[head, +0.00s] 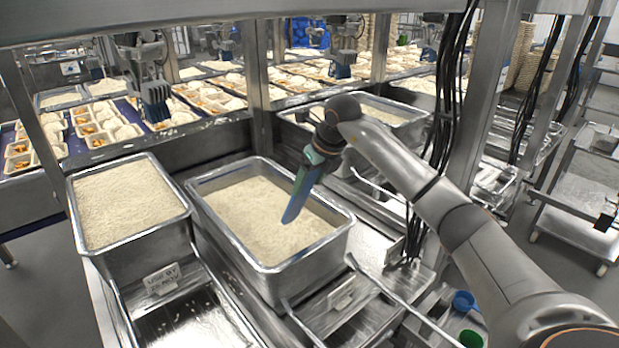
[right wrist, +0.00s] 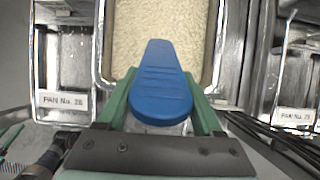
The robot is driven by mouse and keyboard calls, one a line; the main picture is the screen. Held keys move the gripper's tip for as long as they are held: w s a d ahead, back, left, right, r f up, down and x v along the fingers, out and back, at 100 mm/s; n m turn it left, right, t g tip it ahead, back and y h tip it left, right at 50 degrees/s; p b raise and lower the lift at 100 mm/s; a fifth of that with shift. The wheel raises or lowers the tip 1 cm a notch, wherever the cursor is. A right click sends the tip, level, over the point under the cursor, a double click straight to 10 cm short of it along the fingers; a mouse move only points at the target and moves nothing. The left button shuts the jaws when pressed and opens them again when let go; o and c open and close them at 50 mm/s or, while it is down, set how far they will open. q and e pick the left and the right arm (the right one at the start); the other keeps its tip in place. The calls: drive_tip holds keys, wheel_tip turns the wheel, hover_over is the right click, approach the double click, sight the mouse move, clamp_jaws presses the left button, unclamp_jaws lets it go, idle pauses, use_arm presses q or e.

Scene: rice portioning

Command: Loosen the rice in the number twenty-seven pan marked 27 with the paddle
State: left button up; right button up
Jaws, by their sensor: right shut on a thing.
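The deep metal pan (head: 262,268) in the middle of the head view holds white rice (head: 255,210) with a fairly level surface. Its own label is not readable, so I cannot confirm the number 27. My right gripper (head: 318,158) is shut on the blue paddle (head: 299,196), which points down over the rice. I cannot tell whether its tip touches the rice. In the right wrist view the paddle (right wrist: 160,95) sits between the green fingers, with rice (right wrist: 160,20) beyond it. My left gripper is not in view.
A second rice pan (head: 140,257) stands close on the left, with a card (head: 162,279) before it. The right wrist view shows a label reading PAN No. 28 (right wrist: 62,100). A metal post (head: 258,90) rises behind the middle pan. Food trays (head: 205,97) fill the background.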

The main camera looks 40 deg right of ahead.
wheel_tip(320, 180, down, 11)
drive_tip(key=b, duration=0.6)
idle(0.7)
